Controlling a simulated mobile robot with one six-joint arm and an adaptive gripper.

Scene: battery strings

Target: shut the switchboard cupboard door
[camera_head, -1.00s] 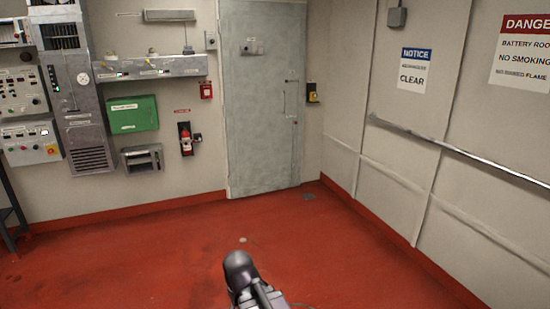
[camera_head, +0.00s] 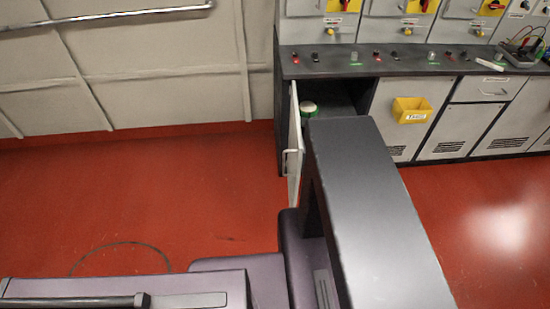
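The switchboard (camera_head: 520,88) stands along the back right, with a dark worktop and grey cupboard fronts. The cupboard door (camera_head: 295,130) at its left end stands open, swung out toward me and seen nearly edge-on. My own body parts cover the lower part of the opening. My gripper is not in this view.
A yellow bin (camera_head: 411,110) hangs on the front right of the open cupboard. Breaker panels (camera_head: 393,28) rise behind the worktop. A rail (camera_head: 110,17) runs along the left wall. Red floor (camera_head: 130,195) is clear left of the door and on the right.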

